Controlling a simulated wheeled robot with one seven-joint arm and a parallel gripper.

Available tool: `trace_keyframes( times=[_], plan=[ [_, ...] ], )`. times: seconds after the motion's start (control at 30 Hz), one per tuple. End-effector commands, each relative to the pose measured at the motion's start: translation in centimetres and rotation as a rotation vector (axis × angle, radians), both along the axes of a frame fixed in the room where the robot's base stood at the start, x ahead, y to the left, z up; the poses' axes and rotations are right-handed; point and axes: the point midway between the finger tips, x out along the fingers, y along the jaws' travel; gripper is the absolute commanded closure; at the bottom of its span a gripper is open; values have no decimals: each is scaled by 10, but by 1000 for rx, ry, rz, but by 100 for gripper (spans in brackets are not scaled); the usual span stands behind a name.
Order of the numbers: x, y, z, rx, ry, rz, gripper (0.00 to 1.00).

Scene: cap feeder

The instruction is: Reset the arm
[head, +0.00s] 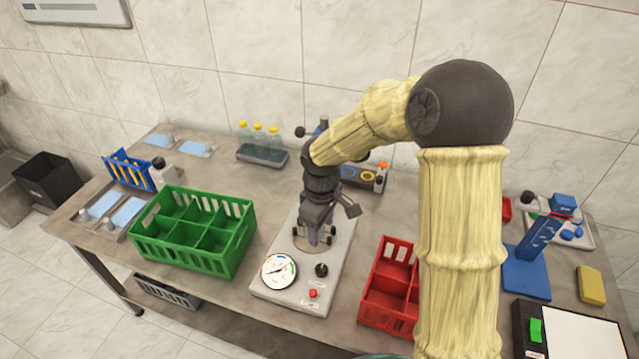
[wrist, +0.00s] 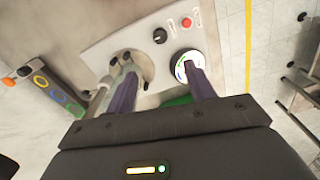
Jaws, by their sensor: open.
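My arm reaches out over the table, and my gripper (head: 316,236) hangs above a grey machine panel (head: 328,268). In the wrist view, the two purple fingers of my gripper (wrist: 163,84) are spread apart, with nothing held between them. The panel has a round dial (head: 279,271), a black knob (head: 321,270) and a red button (head: 313,293). Behind the fingers in the wrist view is a round fixture (wrist: 135,68) on the panel, partly hidden by the left finger. I cannot tell whether the fingers touch it.
A green divided crate (head: 190,250) stands left of the panel and a red crate (head: 388,308) right of it. Bottles in a grey tray (head: 262,157) stand behind. A blue stand (head: 540,243) and yellow sponge (head: 591,285) are at the right. My arm hides part of the table.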

Motion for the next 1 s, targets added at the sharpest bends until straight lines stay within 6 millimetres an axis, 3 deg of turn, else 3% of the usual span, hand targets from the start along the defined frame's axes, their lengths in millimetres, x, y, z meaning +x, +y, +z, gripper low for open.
trace_keyframes(
  times=[0.17,0.33,0.7,0.83,1.0],
  plan=[
    [-1,-2,1,-2,-3,-10,46],
    [-17,-25,9,-7,-27,-139,46],
    [-101,-115,37,68,-167,-811,46],
    [-124,-132,41,107,-200,-983,46],
    [-131,-137,41,123,-211,-1044,46]
  ],
)
